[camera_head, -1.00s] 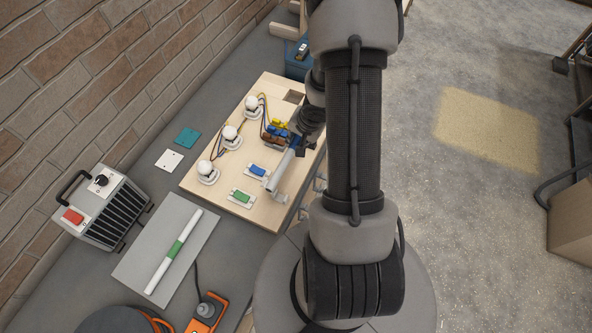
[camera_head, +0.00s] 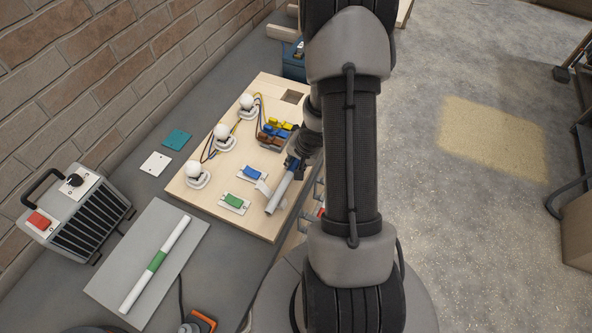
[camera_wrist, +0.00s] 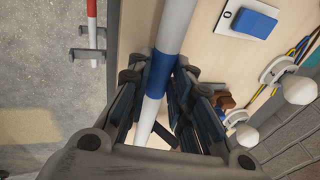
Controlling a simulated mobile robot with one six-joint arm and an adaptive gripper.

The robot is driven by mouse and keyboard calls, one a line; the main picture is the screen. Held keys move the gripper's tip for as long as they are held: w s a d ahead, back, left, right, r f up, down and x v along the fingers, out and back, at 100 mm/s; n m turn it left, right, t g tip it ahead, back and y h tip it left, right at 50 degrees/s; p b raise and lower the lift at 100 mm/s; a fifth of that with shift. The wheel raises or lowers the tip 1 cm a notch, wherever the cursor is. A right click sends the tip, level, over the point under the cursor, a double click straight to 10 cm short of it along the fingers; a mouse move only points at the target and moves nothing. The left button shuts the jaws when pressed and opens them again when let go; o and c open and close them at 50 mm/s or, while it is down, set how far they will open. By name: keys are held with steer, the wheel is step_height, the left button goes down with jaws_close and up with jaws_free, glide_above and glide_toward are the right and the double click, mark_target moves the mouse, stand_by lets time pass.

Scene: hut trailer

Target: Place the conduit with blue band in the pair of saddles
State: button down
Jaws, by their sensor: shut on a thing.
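My gripper (camera_wrist: 160,88) is shut on the white conduit with blue band (camera_wrist: 176,25). The blue band (camera_wrist: 162,68) lies between the fingertips in the wrist view, with white tube on both sides. In the head view the held conduit (camera_head: 280,192) slants over the near right part of the wooden board, beside the blue switch; its far end is hidden by my arm. I cannot tell whether conduit and bracket touch. The pair of saddles is not clearly seen.
The wooden board (camera_head: 195,201) carries a blue switch (camera_head: 253,173), a green switch (camera_head: 235,202), white lamps and wiring. A green-banded conduit (camera_head: 171,240) lies on a grey sheet. A red-and-white conduit (camera_wrist: 92,25) sits in brackets beyond the board edge in the wrist view.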

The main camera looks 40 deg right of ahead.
step_height(320, 180, down, 2)
steer(key=shift+f+b, duration=0.2)
steer(key=shift+b, duration=0.45)
steer(key=shift+r, duration=0.15)
steer(key=c, duration=1.4)
jaws_free()
steer(key=shift+f, duration=0.2)
steer(key=shift+c, duration=0.2)
